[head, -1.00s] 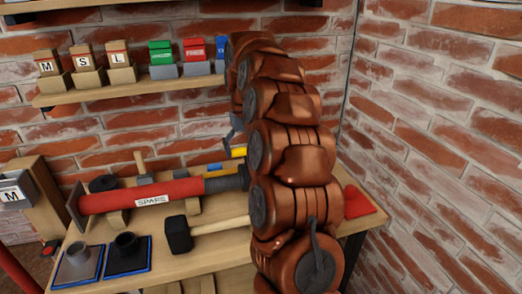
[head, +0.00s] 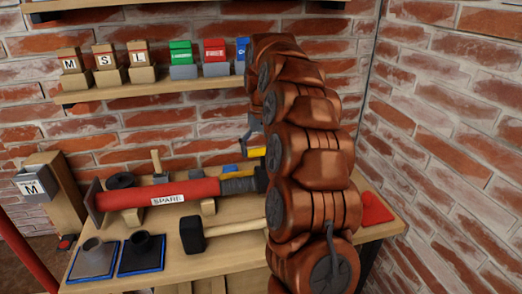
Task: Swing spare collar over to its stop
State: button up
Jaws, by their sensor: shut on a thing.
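The red tube with the SPARE label (head: 168,200) lies lengthwise on the bench, with a square plate at its left end. A ribbed dark section follows on its right, and the dark spare collar (head: 261,180) sits at that end, partly covered by my arm. My gripper (head: 256,146), grey and mostly hidden behind my arm, points down just above the collar, beside a small yellow piece (head: 254,152). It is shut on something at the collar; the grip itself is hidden. I cannot make out the stop.
A black-headed mallet (head: 193,236) lies in front of the tube. A red piece (head: 375,208) lies at right near the brick wall. A shelf (head: 150,90) with labelled boxes runs above.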

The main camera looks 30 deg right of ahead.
jog(key=shift+f, duration=0.2)
dwell(0.3)
jog(key=o, duration=1.3)
jog(key=shift+r, duration=0.1)
